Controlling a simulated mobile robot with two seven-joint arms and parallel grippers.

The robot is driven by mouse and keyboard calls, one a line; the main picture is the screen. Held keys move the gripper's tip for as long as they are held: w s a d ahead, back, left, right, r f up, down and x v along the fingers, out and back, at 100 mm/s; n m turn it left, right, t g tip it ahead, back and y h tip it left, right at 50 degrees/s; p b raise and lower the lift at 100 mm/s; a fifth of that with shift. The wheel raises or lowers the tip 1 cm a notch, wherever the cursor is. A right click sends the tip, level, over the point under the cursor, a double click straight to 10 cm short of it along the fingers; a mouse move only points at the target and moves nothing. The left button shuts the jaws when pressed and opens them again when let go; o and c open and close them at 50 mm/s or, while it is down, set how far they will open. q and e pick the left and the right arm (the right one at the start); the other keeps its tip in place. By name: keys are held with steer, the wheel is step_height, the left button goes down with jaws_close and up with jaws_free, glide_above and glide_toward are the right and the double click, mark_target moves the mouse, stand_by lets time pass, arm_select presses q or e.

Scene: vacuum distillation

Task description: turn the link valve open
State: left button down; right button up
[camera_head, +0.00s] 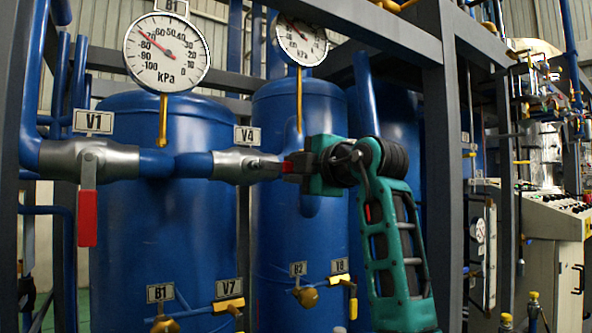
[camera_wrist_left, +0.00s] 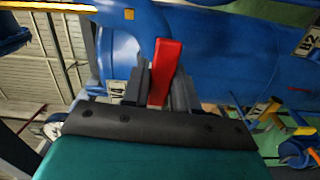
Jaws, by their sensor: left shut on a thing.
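The valve labelled V4 (camera_head: 238,167), a grey body on the blue pipe between two blue tanks, appears to be the link valve. Its lever points right, roughly level and in line with the pipe. My left gripper (camera_head: 296,167) is shut on the lever's red handle (camera_head: 287,167). In the left wrist view the red handle (camera_wrist_left: 166,70) stands between the dark fingers (camera_wrist_left: 158,92) of my left gripper. The fingers hide part of the handle. My right gripper is not in view.
Valve V1 (camera_head: 90,158) is at the left, its red handle (camera_head: 87,218) hanging down. Two kPa gauges (camera_head: 168,53) (camera_head: 300,40) stand above the tanks. A grey frame post (camera_head: 443,190) is close right of my arm. Yellow-handled valves (camera_head: 228,304) sit below.

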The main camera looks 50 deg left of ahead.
arm_select(q)
steer(key=c, duration=1)
jaws_free()
steer(key=shift+o, duration=0.2)
steer(key=s+d, duration=0.1)
steer(key=d, duration=1.2)
steer(key=shift+b, duration=0.35)
steer(key=shift+s+a, duration=0.1)
